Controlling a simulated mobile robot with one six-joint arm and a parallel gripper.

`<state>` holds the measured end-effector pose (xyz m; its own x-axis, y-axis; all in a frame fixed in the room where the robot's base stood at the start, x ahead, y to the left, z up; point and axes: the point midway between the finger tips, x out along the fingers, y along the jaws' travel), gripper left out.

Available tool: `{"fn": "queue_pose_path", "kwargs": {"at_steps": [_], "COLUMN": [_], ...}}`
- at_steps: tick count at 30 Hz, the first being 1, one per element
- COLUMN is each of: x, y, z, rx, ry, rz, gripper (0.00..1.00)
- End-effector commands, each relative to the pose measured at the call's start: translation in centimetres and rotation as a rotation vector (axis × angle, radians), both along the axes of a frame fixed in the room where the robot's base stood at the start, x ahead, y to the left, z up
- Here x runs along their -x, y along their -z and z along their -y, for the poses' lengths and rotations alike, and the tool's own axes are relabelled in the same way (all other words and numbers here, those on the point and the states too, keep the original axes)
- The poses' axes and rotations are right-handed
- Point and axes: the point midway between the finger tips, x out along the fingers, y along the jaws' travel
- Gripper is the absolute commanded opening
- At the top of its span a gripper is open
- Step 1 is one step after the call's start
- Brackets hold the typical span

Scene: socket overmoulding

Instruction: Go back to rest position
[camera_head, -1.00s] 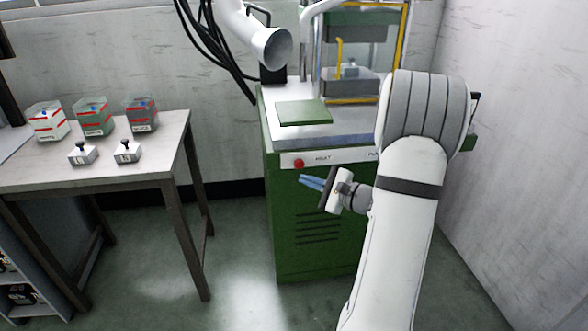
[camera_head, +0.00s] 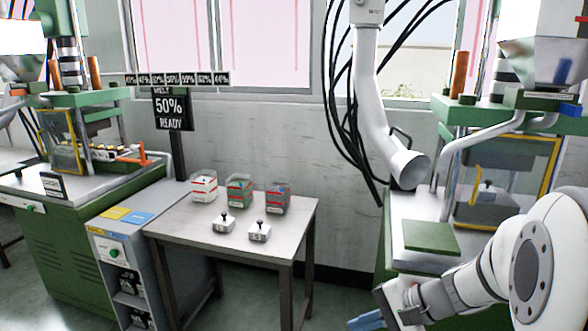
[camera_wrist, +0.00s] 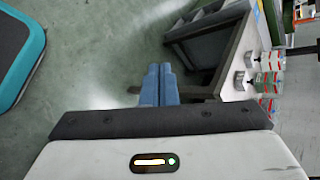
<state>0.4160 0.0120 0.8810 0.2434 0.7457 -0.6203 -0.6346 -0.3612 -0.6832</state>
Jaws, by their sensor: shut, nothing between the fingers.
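My gripper (camera_head: 367,321) is at the lower right of the head view, in front of the green machine on the right. Its blue fingers are shut and hold nothing. In the wrist view the fingers (camera_wrist: 158,84) lie side by side above the grey floor. The white arm, with its large round joint, fills the lower right corner of the head view and hides part of the machine.
A table (camera_head: 180,227) stands mid-view with several clear boxes and two small white blocks. A green machine (camera_head: 425,215) stands right, another (camera_head: 60,260) left, beside a grey cabinet (camera_head: 102,262). A teal-edged dark object (camera_wrist: 22,62) lies left in the wrist view. Floor between is clear.

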Motion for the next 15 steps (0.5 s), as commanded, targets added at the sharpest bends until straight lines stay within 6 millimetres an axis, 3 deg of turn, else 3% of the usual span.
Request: {"fn": "queue_pose_path", "kwargs": {"at_steps": [1,6,10,15], "x": [2.0,7.6,10.0,11.1], "y": [-3.0,-7.2,-10.6,-13.7], "z": [-1.3,-1.9,-0.8,0.6], "rx": [0.098,0.456,0.709,0.930], "ry": [-0.093,-0.366,-0.522,-0.634], "rz": [0.007,0.056,0.142,0.246], "gripper": [0.00,0.00,0.00,0.00]}}
